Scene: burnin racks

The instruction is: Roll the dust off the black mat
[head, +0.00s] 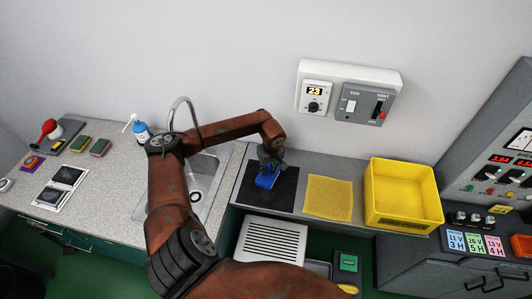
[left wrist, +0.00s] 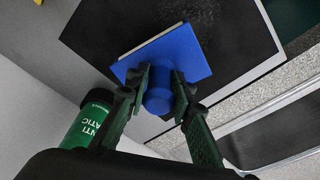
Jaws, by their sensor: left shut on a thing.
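The black mat (head: 285,194) lies on the grey counter, right of the sink; it also shows in the left wrist view (left wrist: 222,88). Pale specks show on its far part in the wrist view. My left gripper (head: 267,166) is over the mat and shut on the round knob of a blue flat tool (left wrist: 187,50). The tool is a square blue plate with a pale edge; it is also seen in the head view (head: 267,180). I cannot tell whether its underside touches the mat. No roller is clearly visible. My right gripper is out of view.
A green antistatic canister (left wrist: 88,122) with a black cap is close beside my left gripper. Right of the mat are a yellow cloth (head: 328,197) and a yellow bin (head: 402,190). The sink (head: 205,172) with its tall tap is left. A wall control panel (head: 348,90) hangs above.

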